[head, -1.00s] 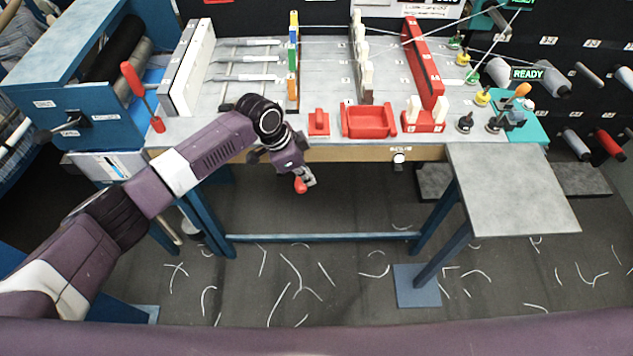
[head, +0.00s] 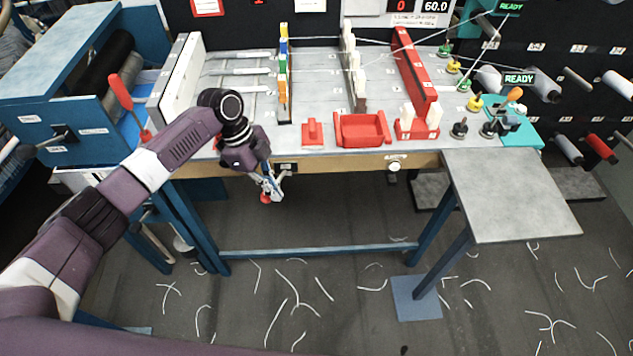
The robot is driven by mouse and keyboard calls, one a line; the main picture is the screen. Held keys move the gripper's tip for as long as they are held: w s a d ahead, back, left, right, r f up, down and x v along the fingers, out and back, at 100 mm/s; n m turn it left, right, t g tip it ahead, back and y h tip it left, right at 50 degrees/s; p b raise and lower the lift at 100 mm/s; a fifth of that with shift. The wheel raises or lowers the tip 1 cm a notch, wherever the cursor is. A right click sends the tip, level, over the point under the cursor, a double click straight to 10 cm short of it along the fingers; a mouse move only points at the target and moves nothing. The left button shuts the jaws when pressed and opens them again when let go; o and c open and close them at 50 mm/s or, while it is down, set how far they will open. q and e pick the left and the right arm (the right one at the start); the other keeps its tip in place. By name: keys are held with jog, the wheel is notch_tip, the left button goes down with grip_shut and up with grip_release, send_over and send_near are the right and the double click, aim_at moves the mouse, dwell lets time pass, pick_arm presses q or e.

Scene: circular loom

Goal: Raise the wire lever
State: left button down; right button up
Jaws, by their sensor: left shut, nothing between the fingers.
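My left gripper (head: 271,187) hangs below the front edge of the loom table, left of the middle. Its fingers are shut and point down. A small red piece (head: 265,198) shows right at the fingertips; I cannot tell whether it is a lever's knob or touches the fingers. No wire lever can be made out for certain. A red-handled lever (head: 121,93) stands tilted at the left, by the blue roller frame. My right gripper is not in view.
The loom table (head: 320,60) carries a red tray (head: 362,130), a small red block (head: 312,132) and a red upright bar (head: 416,72). A grey side shelf (head: 510,195) juts out at the right. The floor below holds scattered white thread scraps.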

pick_arm(q)
jog(key=shift+a, duration=0.2)
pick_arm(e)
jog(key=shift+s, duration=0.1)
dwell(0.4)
pick_arm(q)
jog(key=shift+r, duration=0.1)
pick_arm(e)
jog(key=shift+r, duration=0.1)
pick_arm(q)
notch_tip(320, 180, up, 10)
jog(key=shift+s+d+b, duration=0.15)
jog(key=shift+d+b, duration=0.15)
jog(key=shift+d, duration=0.05)
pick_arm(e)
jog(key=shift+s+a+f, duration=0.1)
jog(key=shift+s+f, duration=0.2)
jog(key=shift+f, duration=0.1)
